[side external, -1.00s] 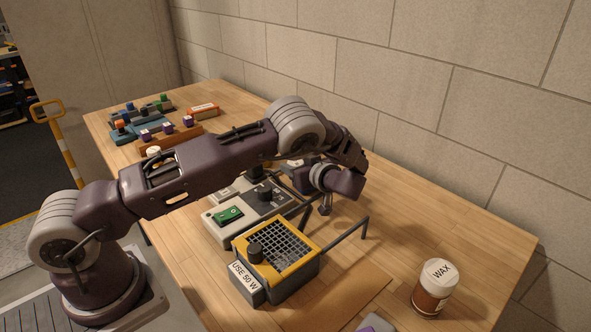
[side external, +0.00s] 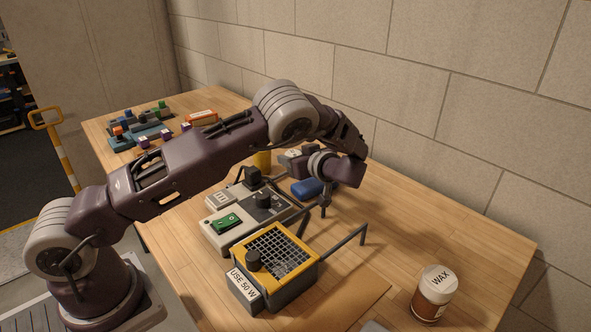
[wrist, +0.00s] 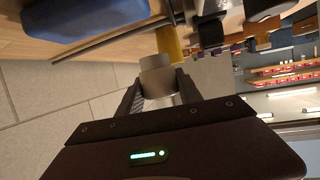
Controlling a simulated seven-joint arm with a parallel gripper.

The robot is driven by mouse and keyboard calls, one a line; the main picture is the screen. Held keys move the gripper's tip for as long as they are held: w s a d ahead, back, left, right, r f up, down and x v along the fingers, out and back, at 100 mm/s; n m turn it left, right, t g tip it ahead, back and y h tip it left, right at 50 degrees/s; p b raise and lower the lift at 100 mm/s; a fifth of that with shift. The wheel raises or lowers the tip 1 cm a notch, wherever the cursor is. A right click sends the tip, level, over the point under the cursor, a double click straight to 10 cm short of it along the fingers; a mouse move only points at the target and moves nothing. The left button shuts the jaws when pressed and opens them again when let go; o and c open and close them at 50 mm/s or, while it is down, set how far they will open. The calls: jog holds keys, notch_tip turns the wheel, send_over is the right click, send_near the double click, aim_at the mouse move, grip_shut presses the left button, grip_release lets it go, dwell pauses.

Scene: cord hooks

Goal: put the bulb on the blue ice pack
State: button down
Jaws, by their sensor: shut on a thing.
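The blue ice pack (side external: 307,188) lies on the wooden bench behind the grey control box, and it fills the upper left of the wrist view (wrist: 85,16). My gripper (side external: 325,210) points down just to the right of the pack in the side view. In the wrist view my gripper (wrist: 160,88) is shut on a pale grey, round-ended thing, apparently the bulb (wrist: 157,72). The bulb is apart from the pack in the wrist view. In the side view it is too small to make out at the fingertips.
A yellow-topped lamp box (side external: 278,262) marked "USE 50 W" with a bent rod stands in front. The grey control box (side external: 250,212) with a green switch is beside it. A yellow cylinder (side external: 263,161) stands behind.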

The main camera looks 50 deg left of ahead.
aim_at(294, 184)
jog(key=shift+f, duration=2.3)
jog(key=shift+f, duration=0.1)
jog(key=c, duration=0.8)
grip_release()
